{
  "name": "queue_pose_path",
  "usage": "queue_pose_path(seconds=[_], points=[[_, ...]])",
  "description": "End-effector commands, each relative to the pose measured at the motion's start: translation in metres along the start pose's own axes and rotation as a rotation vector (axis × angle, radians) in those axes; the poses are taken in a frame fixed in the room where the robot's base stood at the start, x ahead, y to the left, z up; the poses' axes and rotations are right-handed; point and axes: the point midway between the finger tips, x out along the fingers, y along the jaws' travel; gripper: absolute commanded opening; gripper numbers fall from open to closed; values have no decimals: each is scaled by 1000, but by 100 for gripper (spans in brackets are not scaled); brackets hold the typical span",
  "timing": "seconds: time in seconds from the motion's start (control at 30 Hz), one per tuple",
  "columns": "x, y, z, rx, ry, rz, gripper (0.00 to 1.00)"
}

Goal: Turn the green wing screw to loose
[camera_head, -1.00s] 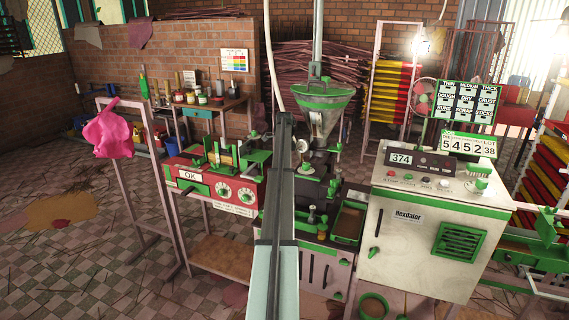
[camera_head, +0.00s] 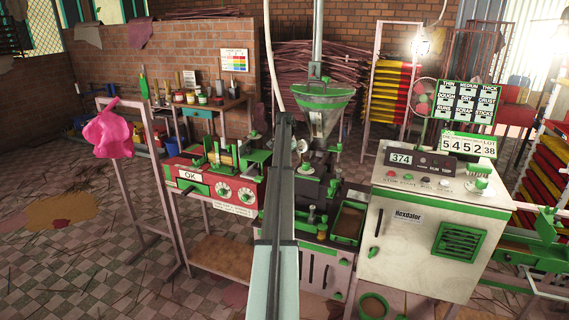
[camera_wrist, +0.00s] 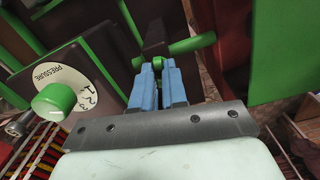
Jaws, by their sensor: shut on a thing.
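The green wing screw (camera_wrist: 192,44) shows in the wrist view at the top centre, its wings sticking out to the left and right of my fingertips. My gripper (camera_wrist: 159,68) has its two blue fingers closed around the screw's middle, with a bit of green showing between the tips. The fingers hide part of the screw, so its thread and exact angle cannot be read. In the head view my own arm covers the spot, and neither the fingers nor the screw can be made out.
A white pressure dial with a green knob (camera_wrist: 54,98) is close to the left of my gripper. Dark green machine panels crowd around it. In the head view a funnel hopper (camera_head: 324,112), a red control box (camera_head: 215,187) and a white cabinet (camera_head: 415,245) stand around my arm.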

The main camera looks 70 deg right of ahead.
Motion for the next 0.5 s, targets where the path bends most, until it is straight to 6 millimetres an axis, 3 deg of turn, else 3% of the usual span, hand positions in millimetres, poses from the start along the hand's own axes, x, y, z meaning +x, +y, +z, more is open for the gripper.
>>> queue_pose_path(seconds=[0.5], points=[[0,0,-1,-291,2,0,0]])
